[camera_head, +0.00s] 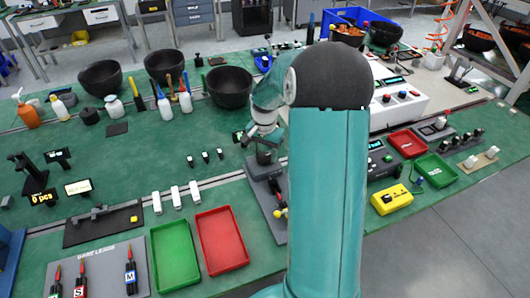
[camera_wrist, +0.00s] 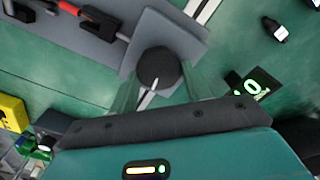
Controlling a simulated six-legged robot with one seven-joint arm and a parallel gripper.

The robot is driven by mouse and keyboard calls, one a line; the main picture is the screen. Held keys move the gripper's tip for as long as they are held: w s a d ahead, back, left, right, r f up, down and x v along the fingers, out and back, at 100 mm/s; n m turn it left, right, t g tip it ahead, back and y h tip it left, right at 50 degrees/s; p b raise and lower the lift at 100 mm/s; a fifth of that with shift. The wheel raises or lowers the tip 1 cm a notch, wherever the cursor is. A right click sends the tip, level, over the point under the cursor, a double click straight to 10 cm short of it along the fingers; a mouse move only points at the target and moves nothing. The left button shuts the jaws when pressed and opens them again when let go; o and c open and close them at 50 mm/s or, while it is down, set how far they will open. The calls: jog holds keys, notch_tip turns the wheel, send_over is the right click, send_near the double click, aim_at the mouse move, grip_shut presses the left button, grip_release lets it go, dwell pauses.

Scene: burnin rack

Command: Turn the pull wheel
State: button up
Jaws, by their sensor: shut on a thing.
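The pull wheel looks to be the dark round wheel (camera_wrist: 160,67) with a pale pointer-like strip on it, on a grey base plate (camera_wrist: 176,28) in the wrist view. In the head view a dark cylinder (camera_head: 264,156) stands at the far end of the grey plate (camera_head: 266,199), under my wrist. My gripper (camera_wrist: 160,72) has its two greenish see-through fingers on either side of the wheel, shut on it. In the head view my gripper (camera_head: 263,140) points down at the wheel, and my arm hides part of the plate.
A red tray (camera_head: 221,241) and a green tray (camera_head: 175,255) lie left of the plate. Small white blocks (camera_head: 175,197) and black pieces (camera_head: 205,156) lie nearby. A yellow box (camera_head: 391,199) stands right of my arm. Black bowls (camera_head: 229,86) stand at the back.

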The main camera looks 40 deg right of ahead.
aim_at(263, 156)
jog(key=n, duration=0.4)
jog(key=shift+w+n, duration=0.1)
jog(key=shift+n, duration=0.2)
jog(key=n, duration=0.3)
jog(key=shift+a+n, duration=0.15)
jog(key=shift+n, duration=0.15)
jog(key=n, duration=0.3)
jog(key=shift+n, duration=0.3)
jog(key=shift+a+n, duration=0.1)
jog(key=shift+n, duration=1.9)
jog(key=o, duration=1)
jog(key=shift+r, duration=0.15)
notch_tip(263, 156, up, 14)
jog(key=shift+f, duration=0.2)
